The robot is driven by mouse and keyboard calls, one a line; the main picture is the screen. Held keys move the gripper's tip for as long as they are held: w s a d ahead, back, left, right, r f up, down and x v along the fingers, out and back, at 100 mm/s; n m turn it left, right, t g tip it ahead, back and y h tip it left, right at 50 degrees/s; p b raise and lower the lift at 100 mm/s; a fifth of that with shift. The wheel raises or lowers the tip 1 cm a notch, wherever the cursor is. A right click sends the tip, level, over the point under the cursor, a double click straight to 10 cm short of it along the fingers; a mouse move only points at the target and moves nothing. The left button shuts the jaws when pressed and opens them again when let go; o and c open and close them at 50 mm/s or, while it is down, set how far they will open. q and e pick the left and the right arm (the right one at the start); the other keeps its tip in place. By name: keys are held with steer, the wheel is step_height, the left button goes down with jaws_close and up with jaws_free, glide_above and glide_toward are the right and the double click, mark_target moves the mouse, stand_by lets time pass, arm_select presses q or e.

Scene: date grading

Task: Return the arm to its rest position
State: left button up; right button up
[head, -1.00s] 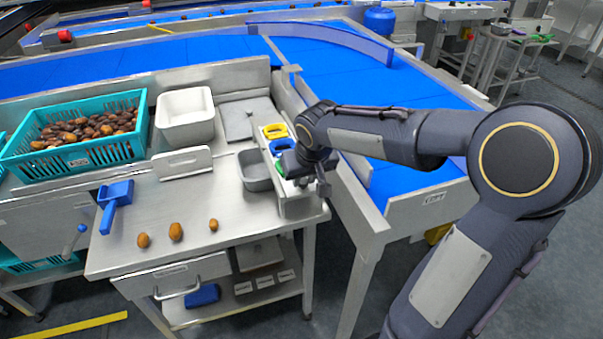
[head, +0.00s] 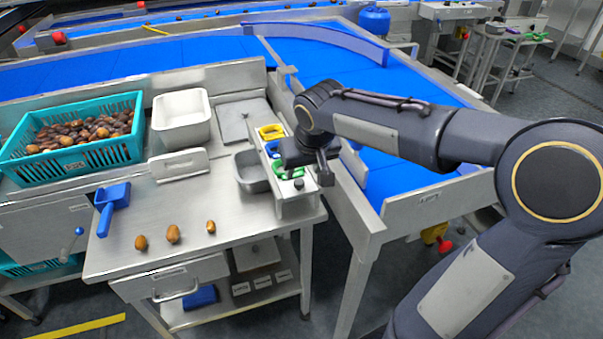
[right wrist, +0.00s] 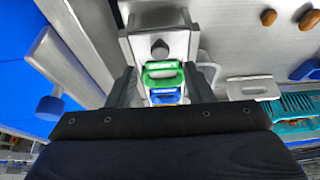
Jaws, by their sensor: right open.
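My right arm comes in from the right in the head view, and its gripper (head: 309,163) is over the right end of the steel table, above a narrow rack (head: 296,207). In the right wrist view the two dark fingers (right wrist: 162,90) stand apart with a green ring-like piece (right wrist: 162,75) and a blue one (right wrist: 166,97) showing between them. The rack holds yellow (head: 271,132), blue and green pieces. Nothing is seen held. The left gripper does not show.
Three dates (head: 173,234) lie on the table beside a blue scoop (head: 111,205). The blue conveyor (head: 335,65) runs right of the table.

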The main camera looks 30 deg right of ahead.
steer(key=shift+v, duration=1.2)
steer(key=s+a+y+p, duration=0.2)
steer(key=s+a+p, duration=0.2)
steer(key=s, duration=0.5)
steer(key=s+a+r+n+t+y+p, duration=0.1)
steer(key=s+a+y+p, duration=0.1)
steer(key=s+a, duration=0.4)
steer(key=s+p, duration=0.1)
steer(key=s, duration=0.3)
steer(key=shift+r+y+p, duration=0.3)
steer(key=shift+y+p, duration=0.1)
